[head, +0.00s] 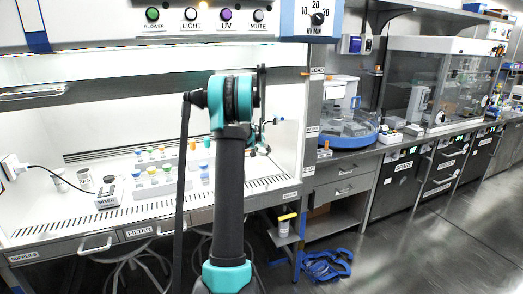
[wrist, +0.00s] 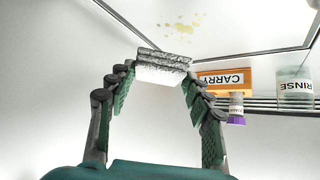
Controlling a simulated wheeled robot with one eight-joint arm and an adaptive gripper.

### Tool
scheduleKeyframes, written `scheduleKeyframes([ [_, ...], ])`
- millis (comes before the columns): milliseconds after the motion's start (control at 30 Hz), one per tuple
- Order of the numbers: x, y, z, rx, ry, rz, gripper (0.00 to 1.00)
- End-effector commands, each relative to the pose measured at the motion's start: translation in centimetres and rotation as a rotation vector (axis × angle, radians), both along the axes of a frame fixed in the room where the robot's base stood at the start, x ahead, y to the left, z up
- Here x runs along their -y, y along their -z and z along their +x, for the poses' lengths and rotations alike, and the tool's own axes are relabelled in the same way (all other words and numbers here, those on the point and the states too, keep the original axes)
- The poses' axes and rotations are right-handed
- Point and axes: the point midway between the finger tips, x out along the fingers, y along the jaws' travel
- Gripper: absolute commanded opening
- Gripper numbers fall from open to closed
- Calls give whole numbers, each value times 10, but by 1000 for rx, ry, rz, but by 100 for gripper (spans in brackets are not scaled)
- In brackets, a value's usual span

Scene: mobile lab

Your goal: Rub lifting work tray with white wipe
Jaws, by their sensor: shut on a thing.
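In the wrist view my gripper (wrist: 163,78) is shut on a white wipe (wrist: 160,74), a folded, textured pad held between the fingertips. Past the wipe lies a pale surface with dark edge lines, apparently the lifting work tray (wrist: 225,28). Yellowish blotches (wrist: 182,27) mark it just beyond the wipe. Whether the wipe touches the surface I cannot tell. In the head view my arm hides most of the gripper, and I cannot make out the wipe or the tray there.
In the wrist view an orange CARRY box (wrist: 222,80), a purple-capped vial (wrist: 236,108) and a RINSE beaker (wrist: 295,90) are at the right. In the head view racks of coloured-cap vials (head: 152,178) and a mixer (head: 108,194) stand in the hood.

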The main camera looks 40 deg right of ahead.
Motion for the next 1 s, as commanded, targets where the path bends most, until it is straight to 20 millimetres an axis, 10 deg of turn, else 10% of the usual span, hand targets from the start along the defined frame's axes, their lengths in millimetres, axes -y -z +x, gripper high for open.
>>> scheduleKeyframes([
  [500,0,46,0,0,0,0,33],
  [1000,0,51,0,0,0,0,33],
])
